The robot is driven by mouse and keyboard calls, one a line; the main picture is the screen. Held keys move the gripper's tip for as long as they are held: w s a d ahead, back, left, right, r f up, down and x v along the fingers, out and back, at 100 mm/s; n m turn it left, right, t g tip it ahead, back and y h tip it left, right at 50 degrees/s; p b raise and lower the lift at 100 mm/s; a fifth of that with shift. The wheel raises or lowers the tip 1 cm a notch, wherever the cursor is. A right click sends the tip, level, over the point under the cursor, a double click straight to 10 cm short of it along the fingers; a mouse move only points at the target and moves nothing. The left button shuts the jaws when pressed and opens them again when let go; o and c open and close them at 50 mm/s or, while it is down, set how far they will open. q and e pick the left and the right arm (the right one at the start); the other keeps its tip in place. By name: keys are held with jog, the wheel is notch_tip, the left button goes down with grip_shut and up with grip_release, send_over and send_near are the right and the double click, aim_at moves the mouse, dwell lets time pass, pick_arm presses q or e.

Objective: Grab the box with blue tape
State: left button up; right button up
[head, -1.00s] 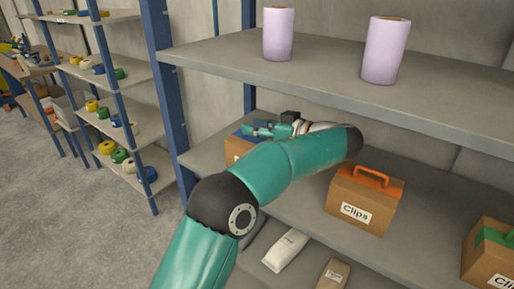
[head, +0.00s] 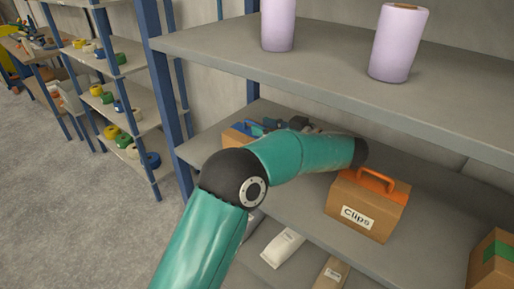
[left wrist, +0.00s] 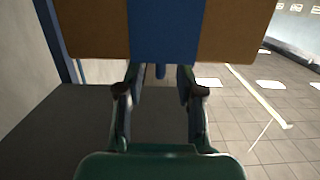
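The box with blue tape (head: 236,138) stands on the middle shelf at the back left in the head view, mostly hidden behind my left arm. In the left wrist view the cardboard box (left wrist: 95,28) fills the top, with a wide blue tape band (left wrist: 164,30) down its middle. My left gripper (left wrist: 160,78) is open below the band in that view, its fingers apart with a small blue piece between their tips. Whether the fingers touch the box I cannot tell. In the head view this gripper (head: 270,126) is small and partly hidden at the box. My right gripper is not in view.
A Clips box with an orange handle (head: 368,203) stands right of my left forearm on the same shelf. A box with green tape (head: 494,262) is at the far right. Lilac rolls (head: 398,45) stand on the shelf above. A blue post (head: 167,95) rises at left.

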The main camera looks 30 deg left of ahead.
aim_at(246, 121)
pick_arm(q)
jog(key=a, duration=0.1)
jog(key=a+p, duration=0.1)
jog(key=a, duration=0.3)
jog(key=shift+w+a+f+p, duration=0.2)
jog(key=shift+f+p, duration=0.1)
jog(key=shift+p, duration=0.1)
jog(key=shift+a+f, duration=0.15)
jog(key=shift+a, duration=0.3)
grip_shut()
